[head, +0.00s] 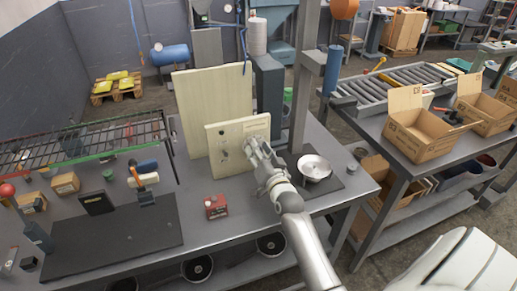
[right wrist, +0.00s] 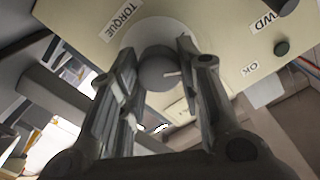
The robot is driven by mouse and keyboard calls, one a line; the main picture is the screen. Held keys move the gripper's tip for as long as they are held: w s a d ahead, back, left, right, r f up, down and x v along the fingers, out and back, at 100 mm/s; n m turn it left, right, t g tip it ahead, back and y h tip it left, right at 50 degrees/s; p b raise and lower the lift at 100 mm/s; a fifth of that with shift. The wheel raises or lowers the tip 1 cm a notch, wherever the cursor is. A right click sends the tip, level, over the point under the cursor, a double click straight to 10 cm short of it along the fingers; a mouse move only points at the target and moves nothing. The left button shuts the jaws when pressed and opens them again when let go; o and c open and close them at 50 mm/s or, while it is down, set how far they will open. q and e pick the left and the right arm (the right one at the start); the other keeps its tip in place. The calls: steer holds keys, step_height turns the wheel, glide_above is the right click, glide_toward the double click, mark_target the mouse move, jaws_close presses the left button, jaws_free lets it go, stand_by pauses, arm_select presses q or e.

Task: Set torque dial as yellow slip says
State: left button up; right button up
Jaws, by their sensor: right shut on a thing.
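The cream control panel (head: 218,148) stands upright on the bench in the head view. In the right wrist view the panel (right wrist: 215,20) carries the labels TORQUE, FWD and OK. The torque dial (right wrist: 157,72) is a round grey knob with a white pointer mark toward the right of the picture, on a pale round plate. My right gripper (right wrist: 158,52) has its two fingers on either side of the dial and is shut on it. In the head view the right gripper (head: 256,148) hides the dial. I cannot make out the yellow slip or its writing. My left gripper is not in view.
A red box (head: 215,206) stands on the bench in front of the panel. A metal dish (head: 314,168) sits on a dark mat to the right. A black mat (head: 115,240) lies at left. A dark button (right wrist: 282,47) is beside the OK label.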

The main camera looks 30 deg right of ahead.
steer(key=shift+m+p, duration=0.3)
steer(key=shift+m, duration=0.9)
steer(key=o, duration=1)
steer(key=v, duration=1.2)
